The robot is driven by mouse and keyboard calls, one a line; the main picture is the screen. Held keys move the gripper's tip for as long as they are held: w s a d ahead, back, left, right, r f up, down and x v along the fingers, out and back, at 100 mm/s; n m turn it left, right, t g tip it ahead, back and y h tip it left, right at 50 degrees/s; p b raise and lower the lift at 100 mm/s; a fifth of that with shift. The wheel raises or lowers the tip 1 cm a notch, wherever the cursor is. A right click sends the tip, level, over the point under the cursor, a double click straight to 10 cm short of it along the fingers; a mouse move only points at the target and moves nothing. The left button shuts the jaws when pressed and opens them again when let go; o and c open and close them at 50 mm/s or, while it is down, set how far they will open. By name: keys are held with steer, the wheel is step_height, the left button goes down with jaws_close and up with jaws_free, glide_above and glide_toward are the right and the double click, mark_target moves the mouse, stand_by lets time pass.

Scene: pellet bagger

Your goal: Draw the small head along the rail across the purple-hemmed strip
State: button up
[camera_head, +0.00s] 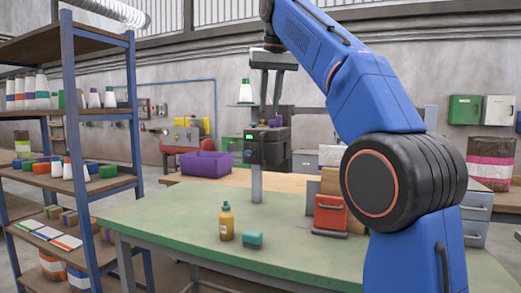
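My gripper (270,112) points down from the top middle, its two dark fingers spread a little. Its fingertips are at the top of a black device (267,150) on a grey post (257,185) behind the green table. The device has a green light on its front and a small purple part (284,112) at its upper right. I cannot tell whether the fingers touch or hold anything. The small head, its rail and the purple-hemmed strip cannot be made out clearly at this size; the fingers cover part of the device's top.
A purple tub (205,164) stands behind. A loaded blue-framed shelf (75,110) is at left; a striped bag (492,160) is at right. The table's left part is clear.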

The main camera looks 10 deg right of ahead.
mark_target(261, 143)
steer(key=x, duration=0.5)
steer(key=w+x, duration=0.1)
steer(key=x, duration=1.1)
steer(key=shift+w+a+r, duration=0.2)
steer(key=shift+w+r, duration=0.15)
jaws_close()
